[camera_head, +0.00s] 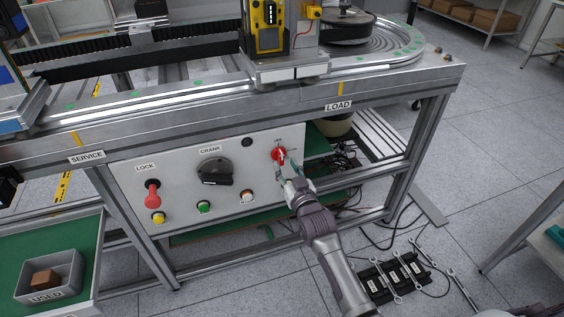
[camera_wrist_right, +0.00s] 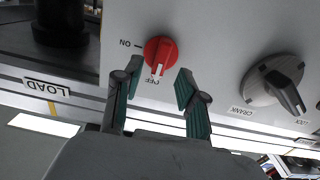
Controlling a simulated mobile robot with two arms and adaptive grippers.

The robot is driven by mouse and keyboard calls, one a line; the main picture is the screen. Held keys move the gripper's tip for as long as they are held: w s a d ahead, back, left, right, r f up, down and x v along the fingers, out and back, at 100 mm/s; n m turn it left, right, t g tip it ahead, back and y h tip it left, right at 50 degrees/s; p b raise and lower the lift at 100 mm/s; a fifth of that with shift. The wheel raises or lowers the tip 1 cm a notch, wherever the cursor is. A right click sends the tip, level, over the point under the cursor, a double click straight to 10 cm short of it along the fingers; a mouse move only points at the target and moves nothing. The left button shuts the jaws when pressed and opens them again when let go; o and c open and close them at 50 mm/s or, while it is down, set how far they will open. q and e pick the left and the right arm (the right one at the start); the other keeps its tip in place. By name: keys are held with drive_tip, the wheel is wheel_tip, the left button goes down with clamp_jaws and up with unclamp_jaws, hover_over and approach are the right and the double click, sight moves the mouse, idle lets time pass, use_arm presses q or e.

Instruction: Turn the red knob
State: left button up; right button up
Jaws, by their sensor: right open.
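The red knob (camera_head: 279,155) sits at the right end of the white control panel (camera_head: 180,183) under the machine's frame. In the right wrist view the red knob (camera_wrist_right: 160,54) is a round dial with a white pointer mark aimed at the OFF label; an ON label stands to its side. My right gripper (camera_head: 284,172) is right in front of the knob. In the wrist view its two green-padded fingers (camera_wrist_right: 154,83) are apart, one on each side below the knob, with a gap to it; contact cannot be made out. My left gripper is not in view.
The black CRANK knob (camera_head: 215,172) is left of the red knob. A red LOCK handle (camera_head: 152,192), a yellow button (camera_head: 158,217), a green button (camera_head: 204,207) and another button (camera_head: 247,197) share the panel. A wrench rack (camera_head: 392,280) lies on the floor at lower right.

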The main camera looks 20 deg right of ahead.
sight(282, 159)
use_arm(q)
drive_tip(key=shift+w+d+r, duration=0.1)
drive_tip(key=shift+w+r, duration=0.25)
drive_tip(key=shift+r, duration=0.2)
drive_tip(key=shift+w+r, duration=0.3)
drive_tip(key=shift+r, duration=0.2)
use_arm(e)
drive_tip(key=shift+w, duration=1.85)
clamp_jaws()
